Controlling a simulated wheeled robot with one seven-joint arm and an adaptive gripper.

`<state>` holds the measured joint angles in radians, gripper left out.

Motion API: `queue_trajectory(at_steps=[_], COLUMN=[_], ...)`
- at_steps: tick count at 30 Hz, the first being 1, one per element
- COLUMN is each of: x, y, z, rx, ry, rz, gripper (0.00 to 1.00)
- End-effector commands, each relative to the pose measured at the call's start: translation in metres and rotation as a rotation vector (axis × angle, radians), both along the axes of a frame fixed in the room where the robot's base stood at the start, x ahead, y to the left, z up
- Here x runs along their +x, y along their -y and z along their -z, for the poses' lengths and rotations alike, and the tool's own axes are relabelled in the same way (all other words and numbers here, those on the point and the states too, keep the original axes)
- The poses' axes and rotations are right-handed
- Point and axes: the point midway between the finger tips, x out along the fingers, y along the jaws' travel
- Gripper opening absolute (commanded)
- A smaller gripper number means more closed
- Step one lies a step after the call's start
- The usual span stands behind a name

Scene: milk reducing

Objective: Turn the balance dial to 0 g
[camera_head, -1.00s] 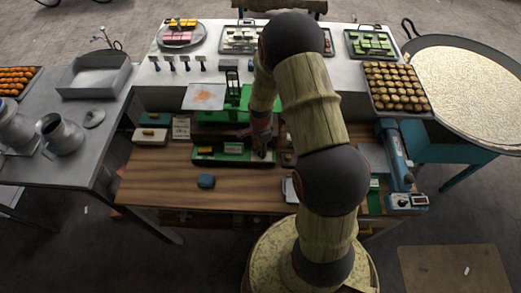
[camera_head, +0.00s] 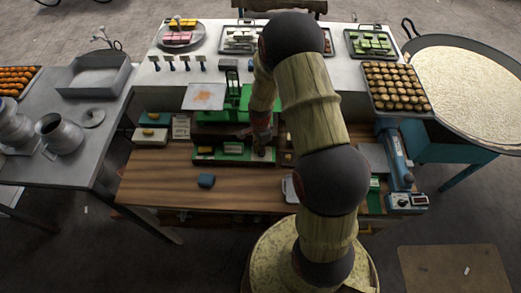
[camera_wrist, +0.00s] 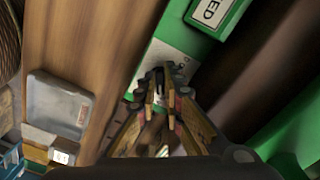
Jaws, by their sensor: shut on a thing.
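The green balance (camera_head: 205,156) stands on the wooden table, with a tray-like pan (camera_head: 205,97) raised behind it. Its front box has a white dial panel (camera_wrist: 178,62) at the right end. My gripper (camera_wrist: 158,88) is shut on the small dark balance dial (camera_wrist: 156,75) at this panel. The fingers hide most of the dial and part of its scale, so I cannot read its setting. In the head view my arm covers the right part of the balance.
A small blue object (camera_head: 206,180) lies on the bare wood in front of the balance. A flat grey case (camera_wrist: 58,106) lies near my gripper in the wrist view. A blue device (camera_head: 397,160) stands at the right edge. The front left of the table (camera_head: 160,185) is clear.

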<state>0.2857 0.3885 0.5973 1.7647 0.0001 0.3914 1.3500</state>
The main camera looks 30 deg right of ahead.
Motion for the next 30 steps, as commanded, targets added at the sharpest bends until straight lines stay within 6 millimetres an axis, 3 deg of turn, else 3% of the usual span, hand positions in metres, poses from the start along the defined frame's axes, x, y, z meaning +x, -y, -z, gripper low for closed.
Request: queue_trajectory(at_steps=[11, 30], x=[0.0004, -0.0025], y=[0.0003, 0.0014], z=[0.0009, 0.001], rx=[-0.001, -0.002], ry=[0.003, 0.002], rz=[-0.155, -0.749], gripper=[0.0, 0.0])
